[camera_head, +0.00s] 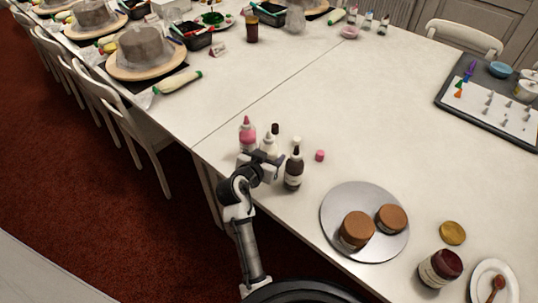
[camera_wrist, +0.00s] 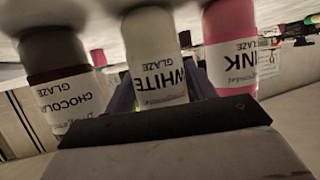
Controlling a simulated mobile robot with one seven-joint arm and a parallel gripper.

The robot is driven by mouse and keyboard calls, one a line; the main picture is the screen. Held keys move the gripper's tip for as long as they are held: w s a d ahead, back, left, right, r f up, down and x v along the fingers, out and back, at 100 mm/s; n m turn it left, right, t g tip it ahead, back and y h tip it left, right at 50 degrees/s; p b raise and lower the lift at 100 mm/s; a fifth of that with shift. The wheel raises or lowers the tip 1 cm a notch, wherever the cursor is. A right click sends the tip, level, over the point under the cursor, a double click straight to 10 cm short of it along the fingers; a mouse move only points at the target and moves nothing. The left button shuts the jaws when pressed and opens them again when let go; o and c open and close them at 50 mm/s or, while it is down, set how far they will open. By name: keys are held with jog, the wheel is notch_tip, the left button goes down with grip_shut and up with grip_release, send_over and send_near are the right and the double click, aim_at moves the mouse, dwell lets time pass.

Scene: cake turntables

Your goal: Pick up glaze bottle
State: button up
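Three glaze bottles appear upside down in the wrist view: chocolate (camera_wrist: 62,80), white (camera_wrist: 153,55) and pink (camera_wrist: 230,50). My gripper (camera_wrist: 162,90) has its fingers on either side of the white bottle; whether they press on it cannot be told. In the head view, my gripper (camera_head: 268,158) is low at the table's front edge, against the white bottle (camera_head: 268,143). The pink bottle (camera_head: 247,137) stands just left of it, upright. A dark-capped bottle (camera_head: 275,130) is behind, mostly hidden.
A dark brown bottle (camera_head: 293,170) stands close to my gripper's right. A small pink cap (camera_head: 320,155) lies on the white table (camera_head: 385,115). A round metal plate (camera_head: 340,195) with two brown cakes is farther right. The table behind the bottles is mostly clear.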

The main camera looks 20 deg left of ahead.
jog(key=c, duration=0.3)
notch_tip(320, 180, up, 20)
jog(key=shift+f+b, duration=0.25)
jog(key=shift+b, duration=0.45)
jog(key=shift+r, duration=0.3)
jog(key=shift+c, duration=0.2)
